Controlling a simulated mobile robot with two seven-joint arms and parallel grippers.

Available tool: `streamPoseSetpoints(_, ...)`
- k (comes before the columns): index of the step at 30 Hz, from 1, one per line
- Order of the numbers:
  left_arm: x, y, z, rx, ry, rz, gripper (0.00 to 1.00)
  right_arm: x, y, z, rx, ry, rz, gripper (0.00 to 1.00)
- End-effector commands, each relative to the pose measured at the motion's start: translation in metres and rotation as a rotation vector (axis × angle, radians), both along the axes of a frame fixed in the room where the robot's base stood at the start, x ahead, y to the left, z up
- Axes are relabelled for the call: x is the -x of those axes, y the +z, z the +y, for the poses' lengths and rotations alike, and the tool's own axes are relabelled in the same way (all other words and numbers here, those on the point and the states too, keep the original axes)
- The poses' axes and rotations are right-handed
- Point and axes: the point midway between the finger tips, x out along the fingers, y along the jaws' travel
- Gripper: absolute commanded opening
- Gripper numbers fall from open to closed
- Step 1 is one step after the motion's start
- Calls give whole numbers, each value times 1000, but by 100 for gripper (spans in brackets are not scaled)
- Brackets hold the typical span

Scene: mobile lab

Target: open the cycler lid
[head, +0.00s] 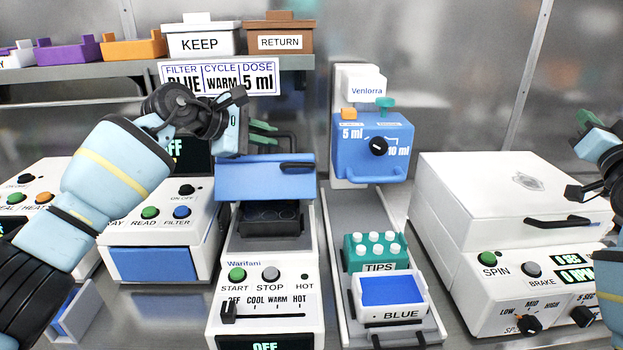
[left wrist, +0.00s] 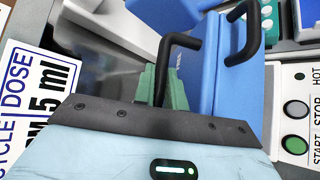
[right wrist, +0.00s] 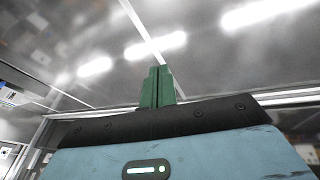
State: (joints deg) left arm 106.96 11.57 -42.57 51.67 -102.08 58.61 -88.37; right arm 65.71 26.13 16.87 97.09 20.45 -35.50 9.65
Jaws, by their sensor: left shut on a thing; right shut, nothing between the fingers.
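The cycler (head: 265,258) is the white machine labelled Warifani in the middle of the head view. Its blue lid (head: 262,180) is raised, and the dark well block (head: 272,217) shows below it. My left gripper (head: 263,133) is behind the lid's upper edge. In the left wrist view its green fingers (left wrist: 158,86) are shut on a black bar handle (left wrist: 176,42) beside the blue lid (left wrist: 226,70). A second black handle (left wrist: 243,30) is on the lid's other side. My right gripper (right wrist: 156,87) is shut and empty, with only wall and ceiling lights behind it.
A blue dispenser (head: 372,148) stands behind the green tip rack (head: 375,252) and a white BLUE-labelled tray (head: 398,312). A white spinner machine (head: 510,190) is at the right. A reader machine (head: 160,235) is close on the cycler's left. A shelf with bins runs above.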

Motion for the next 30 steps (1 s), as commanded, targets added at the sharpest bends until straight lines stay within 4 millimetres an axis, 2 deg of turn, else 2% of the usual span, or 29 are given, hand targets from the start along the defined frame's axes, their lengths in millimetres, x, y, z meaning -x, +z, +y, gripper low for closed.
streamPoseSetpoints(1, 0, -1, 0, 0, 0, 1, 0, -5, 14, 21, 87, 0, -4, 0)
streamPoseSetpoints(3, 0, -1, 0, 0, 0, 1, 0, -11, 29, 49, 218, -5, -7, 0)
streamPoseSetpoints(6, 0, -1, 0, 0, 0, 1, 0, -15, 42, 94, 419, -9, -19, 0)
streamPoseSetpoints(11, 0, -1, 0, 1, 0, 2, 0, -15, 41, 169, 769, 1, -54, 0)
streamPoseSetpoints(14, 0, -1, 0, 1, 0, 2, 0, -9, 25, 219, 993, 21, -92, 0)
streamPoseSetpoints(17, 0, -1, 0, 1, 0, 2, 0, 1, 1, 269, 1212, 51, -145, 0)
streamPoseSetpoints(21, 0, -1, 0, 1, 0, 2, 0, 27, -43, 334, 1489, 104, -250, 0)
streamPoseSetpoints(25, 0, -1, 0, 1, 0, 2, 0, 56, -85, 381, 1686, 154, -361, 0)
streamPoseSetpoints(30, 0, -1, 0, 1, 0, 2, 0, 89, -124, 417, 1836, 198, -480, 0)
